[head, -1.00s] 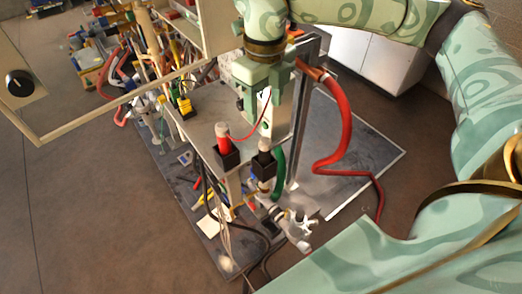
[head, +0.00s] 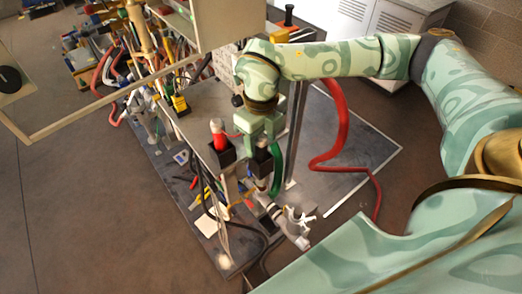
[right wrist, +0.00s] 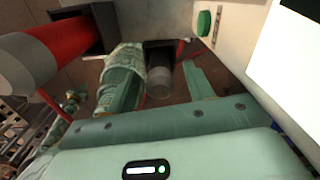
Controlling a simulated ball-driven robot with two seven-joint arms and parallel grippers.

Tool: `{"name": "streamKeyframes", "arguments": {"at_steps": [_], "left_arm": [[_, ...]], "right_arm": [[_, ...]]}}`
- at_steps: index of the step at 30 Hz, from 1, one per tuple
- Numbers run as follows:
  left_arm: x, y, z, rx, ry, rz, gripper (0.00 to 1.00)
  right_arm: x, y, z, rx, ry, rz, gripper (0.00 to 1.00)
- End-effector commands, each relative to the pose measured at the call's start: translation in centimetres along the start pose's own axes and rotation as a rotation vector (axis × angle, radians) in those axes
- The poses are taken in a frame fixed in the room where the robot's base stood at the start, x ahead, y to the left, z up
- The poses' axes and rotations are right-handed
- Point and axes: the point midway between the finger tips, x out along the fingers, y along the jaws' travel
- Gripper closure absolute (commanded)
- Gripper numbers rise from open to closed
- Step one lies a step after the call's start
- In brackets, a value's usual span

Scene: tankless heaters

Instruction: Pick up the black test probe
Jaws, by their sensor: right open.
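The black test probe (right wrist: 159,80) sits in a square black holder (head: 262,164) at the front edge of the panel; in the head view my fingers mostly hide it. My right gripper (head: 262,140) is open and comes down over the probe from above. In the right wrist view the probe's pale end lies between the two green fingers (right wrist: 160,86), with a gap on each side. I cannot tell contact. My left gripper is not in view.
A red probe (head: 217,130) stands in its own black holder just left of my right gripper. A green hose (head: 277,168) and a thick red hose (head: 340,125) are close on the right. Grey valve fittings (head: 291,222) are below. Bare floor lies left.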

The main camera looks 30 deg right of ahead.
Motion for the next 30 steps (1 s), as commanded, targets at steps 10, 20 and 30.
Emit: {"name": "streamKeyframes", "arguments": {"at_steps": [10,20,30], "left_arm": [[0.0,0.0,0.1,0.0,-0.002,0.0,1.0],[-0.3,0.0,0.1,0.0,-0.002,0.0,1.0],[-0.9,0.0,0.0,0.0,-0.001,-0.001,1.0]], "right_arm": [[-0.1,0.0,0.0,0.0,0.0,0.0,0.96],[-2.5,0.0,0.1,0.0,-0.005,-0.001,0.96],[-9.2,0.0,0.1,0.001,-0.004,-0.001,0.96]]}}
